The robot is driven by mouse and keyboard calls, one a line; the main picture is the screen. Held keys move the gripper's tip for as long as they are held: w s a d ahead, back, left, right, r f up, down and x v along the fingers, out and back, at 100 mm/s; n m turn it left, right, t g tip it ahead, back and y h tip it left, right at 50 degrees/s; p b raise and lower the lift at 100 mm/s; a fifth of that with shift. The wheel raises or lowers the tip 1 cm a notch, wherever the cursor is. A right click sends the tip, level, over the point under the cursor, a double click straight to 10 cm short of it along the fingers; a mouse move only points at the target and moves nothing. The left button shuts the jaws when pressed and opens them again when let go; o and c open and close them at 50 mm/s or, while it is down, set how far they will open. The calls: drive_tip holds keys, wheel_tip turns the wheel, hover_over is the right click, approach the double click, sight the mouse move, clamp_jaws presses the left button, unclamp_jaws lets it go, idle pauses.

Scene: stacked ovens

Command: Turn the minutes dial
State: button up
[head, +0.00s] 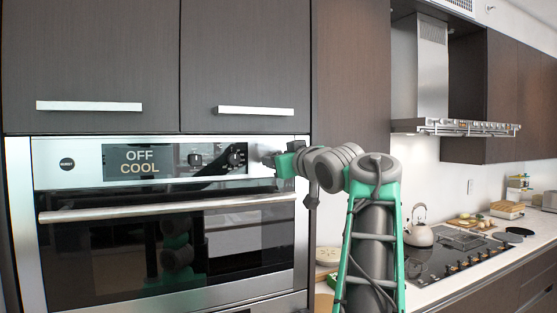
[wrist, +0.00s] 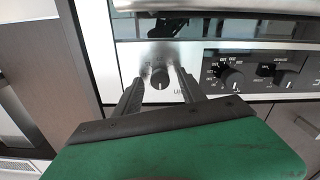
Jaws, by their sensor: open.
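The minutes dial (wrist: 160,80) is a small dark round knob on the oven's silver control panel, with a pale mark and an upside-down label partly visible beside it in the wrist view. My gripper (wrist: 161,72) is open, with one finger on each side of this dial. I cannot tell whether either finger touches it. In the head view my gripper (head: 268,159) is at the right end of the panel and hides this dial.
Two other dials, the left one (head: 195,160) and the right one (head: 237,158), sit on black patches beside the display (head: 140,162) reading "OFF COOL". The oven door handle (head: 170,207) sticks out below the panel. Cabinet handles (head: 256,111) are above. A cooktop (head: 455,255) lies to the right.

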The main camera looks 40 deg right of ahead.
drive_tip(key=b+v, duration=0.1)
drive_tip(key=v, duration=0.6)
drive_tip(key=shift+s, duration=0.25)
drive_tip(key=shift+a, duration=0.1)
